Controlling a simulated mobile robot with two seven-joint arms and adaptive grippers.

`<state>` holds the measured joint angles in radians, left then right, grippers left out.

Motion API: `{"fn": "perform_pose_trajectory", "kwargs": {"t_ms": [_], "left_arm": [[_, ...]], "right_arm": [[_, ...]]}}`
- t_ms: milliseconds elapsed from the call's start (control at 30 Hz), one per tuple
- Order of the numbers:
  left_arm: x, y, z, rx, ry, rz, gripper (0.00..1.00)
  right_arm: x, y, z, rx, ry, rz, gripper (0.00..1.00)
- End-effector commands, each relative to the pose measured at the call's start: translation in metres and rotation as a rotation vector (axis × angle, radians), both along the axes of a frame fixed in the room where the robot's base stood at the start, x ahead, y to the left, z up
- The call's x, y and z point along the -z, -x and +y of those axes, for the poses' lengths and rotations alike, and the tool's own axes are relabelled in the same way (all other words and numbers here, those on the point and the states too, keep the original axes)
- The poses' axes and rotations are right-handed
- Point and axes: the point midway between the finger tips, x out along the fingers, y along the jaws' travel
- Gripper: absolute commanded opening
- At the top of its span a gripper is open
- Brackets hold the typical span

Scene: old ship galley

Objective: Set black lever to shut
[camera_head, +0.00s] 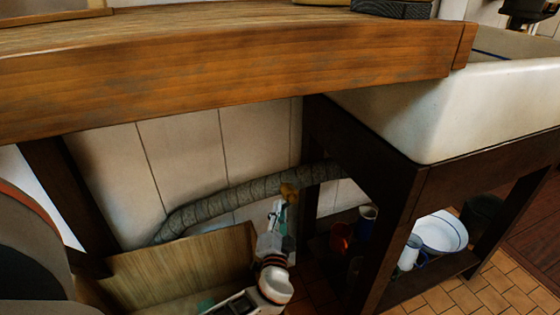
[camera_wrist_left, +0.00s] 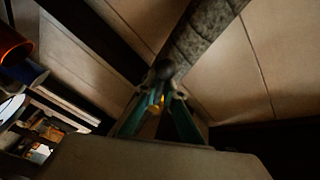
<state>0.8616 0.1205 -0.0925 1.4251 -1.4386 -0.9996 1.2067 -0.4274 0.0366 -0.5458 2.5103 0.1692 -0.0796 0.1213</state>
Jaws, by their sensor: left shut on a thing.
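A lagged grey pipe (camera_head: 235,195) runs under the wooden counter, with a yellow brass valve (camera_head: 289,192) on it. My left gripper (camera_head: 279,206) reaches up to the valve from below. In the left wrist view the fingers of my left gripper (camera_wrist_left: 158,98) are closed together at the pipe's end. The dark rounded end of the black lever (camera_wrist_left: 164,70) shows just beyond the fingertips, and a bit of yellow shows between them. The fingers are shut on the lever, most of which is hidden. In the head view I cannot make out the lever. My right gripper is not in view.
The wooden counter (camera_head: 230,65) overhangs the valve. A white sink (camera_head: 440,105) on a dark frame stands to the right, with a red mug (camera_head: 341,238) and a white basin (camera_head: 440,232) below. A wooden crate (camera_head: 185,262) stands left of my arm.

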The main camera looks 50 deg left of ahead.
Motion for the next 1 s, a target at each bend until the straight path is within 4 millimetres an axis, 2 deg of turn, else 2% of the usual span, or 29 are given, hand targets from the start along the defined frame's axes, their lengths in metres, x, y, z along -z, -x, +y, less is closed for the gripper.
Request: {"fn": "perform_pose_trajectory", "kwargs": {"t_ms": [100, 133, 167, 200, 567, 1000], "left_arm": [[0.001, 0.000, 0.000, -0.001, 0.000, 0.000, 0.00], [0.001, 0.000, 0.000, 0.000, 0.001, 0.001, 0.16], [0.001, 0.000, 0.000, 0.000, 0.001, 0.001, 0.24], [0.000, 0.000, 0.000, 0.000, 0.001, 0.001, 0.26], [0.001, 0.002, -0.002, 0.000, 0.000, 0.002, 0.26], [0.006, 0.048, -0.044, 0.000, 0.001, 0.003, 0.26]], "right_arm": [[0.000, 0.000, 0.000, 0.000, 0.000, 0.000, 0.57], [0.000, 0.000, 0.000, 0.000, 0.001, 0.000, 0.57], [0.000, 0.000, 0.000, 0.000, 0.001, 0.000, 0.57], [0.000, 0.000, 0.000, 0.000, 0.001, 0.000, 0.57], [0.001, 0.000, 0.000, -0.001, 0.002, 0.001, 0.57], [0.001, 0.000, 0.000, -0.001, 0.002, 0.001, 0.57]]}}
